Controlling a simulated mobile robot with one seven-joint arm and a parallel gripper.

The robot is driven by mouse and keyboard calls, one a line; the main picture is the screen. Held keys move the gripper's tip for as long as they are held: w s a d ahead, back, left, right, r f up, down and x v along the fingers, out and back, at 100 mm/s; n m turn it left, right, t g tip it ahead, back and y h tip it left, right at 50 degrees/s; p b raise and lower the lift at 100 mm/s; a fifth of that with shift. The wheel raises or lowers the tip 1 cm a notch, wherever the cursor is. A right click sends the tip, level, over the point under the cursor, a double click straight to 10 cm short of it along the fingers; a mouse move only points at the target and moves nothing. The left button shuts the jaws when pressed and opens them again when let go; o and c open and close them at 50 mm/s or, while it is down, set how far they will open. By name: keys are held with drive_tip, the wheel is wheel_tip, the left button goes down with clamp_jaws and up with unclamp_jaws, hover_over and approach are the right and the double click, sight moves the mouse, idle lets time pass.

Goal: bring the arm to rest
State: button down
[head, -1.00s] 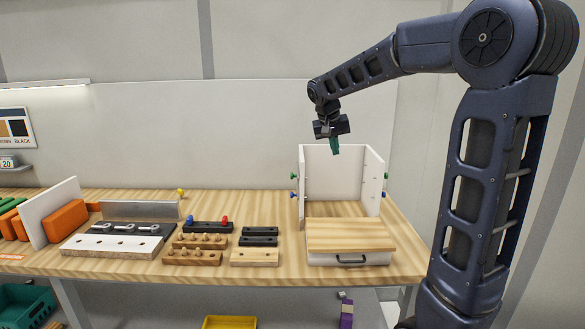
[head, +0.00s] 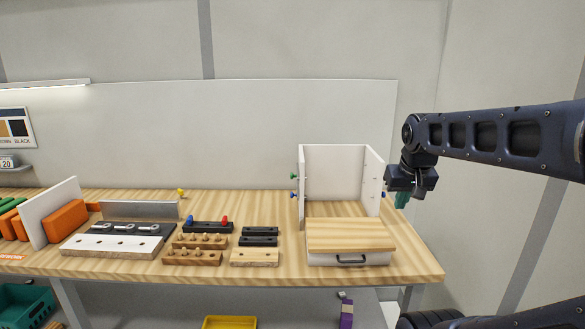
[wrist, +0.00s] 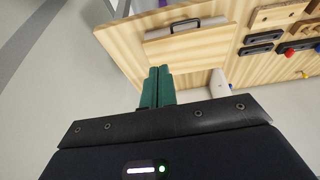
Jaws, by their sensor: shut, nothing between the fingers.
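My gripper (head: 402,200) hangs at the right end of the workbench in the head view, beside the white open cabinet. Its green fingers point down and are closed together with nothing between them. In the wrist view the green fingers (wrist: 158,87) lie side by side, with the bench top beyond them. My arm stretches in from the right edge of the head view, roughly level.
The workbench (head: 420,268) carries a white open cabinet (head: 333,172), a drawer box with a wooden top (head: 350,233), peg blocks (head: 192,257) and orange blocks (head: 66,221). A yellow bin (head: 229,322) is below. Right of the bench is open floor.

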drive_tip(key=shift+s+d+f, duration=0.1)
drive_tip(key=shift+s+f, duration=0.3)
drive_tip(key=shift+s, duration=0.2)
drive_tip(key=shift+s+d+f, duration=0.1)
drive_tip(key=shift+s+f, duration=0.3)
drive_tip(key=shift+s, duration=0.2)
